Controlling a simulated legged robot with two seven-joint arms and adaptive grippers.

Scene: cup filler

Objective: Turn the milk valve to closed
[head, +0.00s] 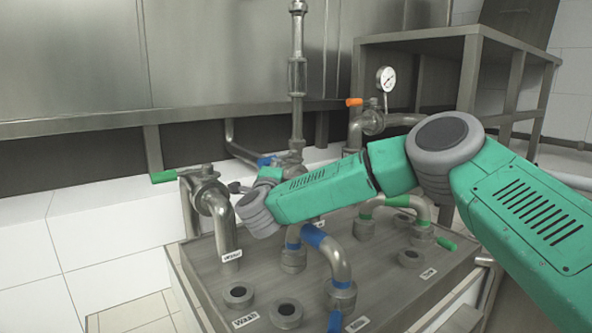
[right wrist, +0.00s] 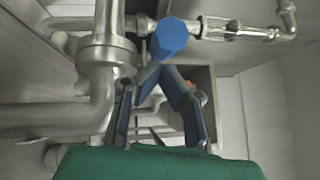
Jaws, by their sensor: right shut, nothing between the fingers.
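A blue valve handle (head: 265,161) sits on the pipework behind the metal panel, by the tall vertical pipe. It shows large in the right wrist view (right wrist: 170,38), on a horizontal pipe. The labels are too small to tell which valve is the milk one. My right gripper (right wrist: 160,72) is shut and empty, its fingertips close to the blue handle; contact is unclear. In the head view my wrist partly hides that spot. My left gripper is out of view.
The metal panel (head: 395,290) holds several curved pipes and open ports below my right arm. A pressure gauge (head: 386,79) stands behind, near a metal stand (head: 468,75). In the wrist view a thick pipe (right wrist: 98,85) is close left of my fingers.

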